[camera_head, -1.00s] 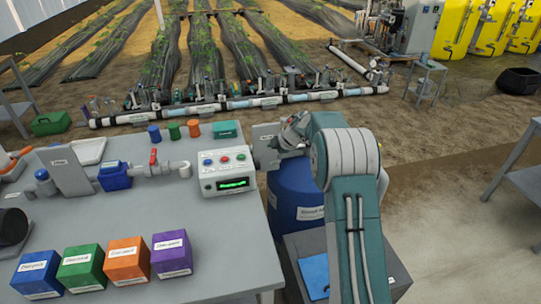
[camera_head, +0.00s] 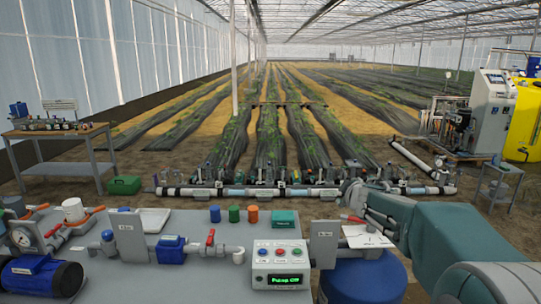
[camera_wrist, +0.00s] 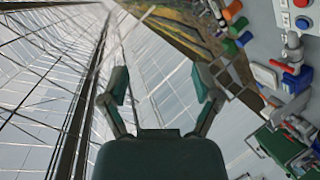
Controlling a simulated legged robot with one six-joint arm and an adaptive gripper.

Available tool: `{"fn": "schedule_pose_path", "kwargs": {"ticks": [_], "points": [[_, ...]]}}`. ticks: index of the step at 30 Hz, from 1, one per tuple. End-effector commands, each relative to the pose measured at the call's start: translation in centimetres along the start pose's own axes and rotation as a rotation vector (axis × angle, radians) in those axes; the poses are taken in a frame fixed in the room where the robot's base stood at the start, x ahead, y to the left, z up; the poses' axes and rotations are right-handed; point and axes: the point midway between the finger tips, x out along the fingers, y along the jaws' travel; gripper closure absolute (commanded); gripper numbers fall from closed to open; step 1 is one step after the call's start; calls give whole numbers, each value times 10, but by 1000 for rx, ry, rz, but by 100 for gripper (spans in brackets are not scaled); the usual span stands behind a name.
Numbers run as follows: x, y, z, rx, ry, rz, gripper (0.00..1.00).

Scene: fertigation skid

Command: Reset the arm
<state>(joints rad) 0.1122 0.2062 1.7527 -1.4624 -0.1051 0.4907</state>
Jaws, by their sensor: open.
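My arm (camera_head: 440,235) shows at the right of the head view, its teal links reaching in from the right edge toward the control box (camera_head: 281,264). My gripper shows in the wrist view (camera_wrist: 160,84) with its two teal fingers spread wide and nothing between them. In the head view the fingers cannot be made out clearly at the arm's left end. Behind the fingers the wrist view shows mostly the greenhouse roof and wall, tilted. The control box has coloured buttons and a green display reading "Pump Off".
The grey bench (camera_head: 200,275) carries a blue motor (camera_head: 42,277), piping with a red-handled valve (camera_head: 210,238), and blue, green and orange cups (camera_head: 234,214). A blue drum (camera_head: 363,280) stands beside the bench, below my arm. White pipe (camera_head: 290,192) runs behind.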

Motion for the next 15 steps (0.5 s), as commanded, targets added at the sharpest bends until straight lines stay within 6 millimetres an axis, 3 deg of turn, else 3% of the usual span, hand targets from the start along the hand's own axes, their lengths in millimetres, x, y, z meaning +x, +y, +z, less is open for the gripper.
{"fn": "schedule_pose_path", "kwargs": {"ticks": [1, 7, 11, 15], "points": [[-19, 6, -1, 41, -25, 33, 19], [-88, 11, 14, 221, -159, 118, 19], [-134, -1, 30, 341, -255, 132, 19], [-182, -27, 49, 471, -357, 109, 19]]}}
